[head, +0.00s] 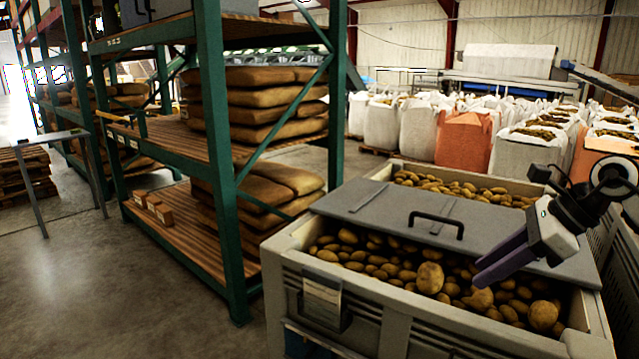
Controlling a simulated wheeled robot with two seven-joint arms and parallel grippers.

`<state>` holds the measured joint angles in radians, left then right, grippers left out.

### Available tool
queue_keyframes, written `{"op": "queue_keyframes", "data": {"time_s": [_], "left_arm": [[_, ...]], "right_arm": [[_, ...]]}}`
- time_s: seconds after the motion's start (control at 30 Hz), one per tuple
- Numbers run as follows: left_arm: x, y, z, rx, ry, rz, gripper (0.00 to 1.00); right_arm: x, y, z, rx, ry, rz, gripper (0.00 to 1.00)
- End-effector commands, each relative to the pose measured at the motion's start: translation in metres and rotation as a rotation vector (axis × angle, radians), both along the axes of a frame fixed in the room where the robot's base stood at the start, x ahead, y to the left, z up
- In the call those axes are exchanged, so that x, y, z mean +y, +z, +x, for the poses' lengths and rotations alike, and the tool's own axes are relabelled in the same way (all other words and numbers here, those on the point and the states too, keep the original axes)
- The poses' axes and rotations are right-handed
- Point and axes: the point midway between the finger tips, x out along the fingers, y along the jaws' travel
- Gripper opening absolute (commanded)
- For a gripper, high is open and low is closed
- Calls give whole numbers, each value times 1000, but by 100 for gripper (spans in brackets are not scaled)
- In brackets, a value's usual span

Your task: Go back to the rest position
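My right gripper (478,275) comes in from the right edge. Its dark purple fingers point down and left over the open front part of a grey potato crate (370,318). The two fingers overlap in this view, so I cannot tell whether they are open or shut. I see nothing held at their tips. Brown potatoes (430,278) fill the crate and lie below the gripper. A grey lid (390,212) with a black handle (436,224) lies across the crate's middle, behind the gripper. My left gripper is not in view.
A green shelf rack (222,170) with stacked brown sacks (262,97) stands left of the crate. White and orange bulk bags (466,140) stand behind it. Wooden pallets (25,172) lie at the far left. The concrete floor (120,290) at the front left is clear.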

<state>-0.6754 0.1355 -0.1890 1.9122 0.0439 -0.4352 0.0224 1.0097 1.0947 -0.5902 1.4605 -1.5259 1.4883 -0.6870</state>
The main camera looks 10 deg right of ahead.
Motion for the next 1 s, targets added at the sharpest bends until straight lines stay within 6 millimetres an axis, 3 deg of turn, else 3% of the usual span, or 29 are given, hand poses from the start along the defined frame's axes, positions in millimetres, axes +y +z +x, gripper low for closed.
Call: {"op": "queue_keyframes", "data": {"time_s": [0.17,0.23,0.3,0.4,0.5,0.57,0.67,0.77,0.8,0.93,0.97,1.0], "left_arm": [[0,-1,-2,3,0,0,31],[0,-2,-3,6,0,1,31],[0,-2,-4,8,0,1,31],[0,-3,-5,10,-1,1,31],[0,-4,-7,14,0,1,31],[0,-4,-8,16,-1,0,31],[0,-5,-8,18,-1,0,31],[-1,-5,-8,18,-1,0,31],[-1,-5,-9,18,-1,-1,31],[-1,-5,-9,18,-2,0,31],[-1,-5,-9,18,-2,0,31],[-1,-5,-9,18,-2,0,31]], "right_arm": [[78,-32,4,26,29,238,31],[121,-45,2,53,23,393,31],[171,-57,-5,112,-13,614,31],[226,-64,-14,227,-133,956,31],[253,-74,-19,378,-328,1284,31],[257,-84,-21,481,-479,1470,31],[250,-120,-26,665,-788,1745,31],[232,-176,-43,855,-1163,1971,31],[225,-204,-55,931,-1332,2043,31],[208,-285,-109,1122,-1833,2174,31],[206,-301,-123,-1154,1936,-2184,31],[205,-321,-143,-1116,1935,-2046,31]]}}
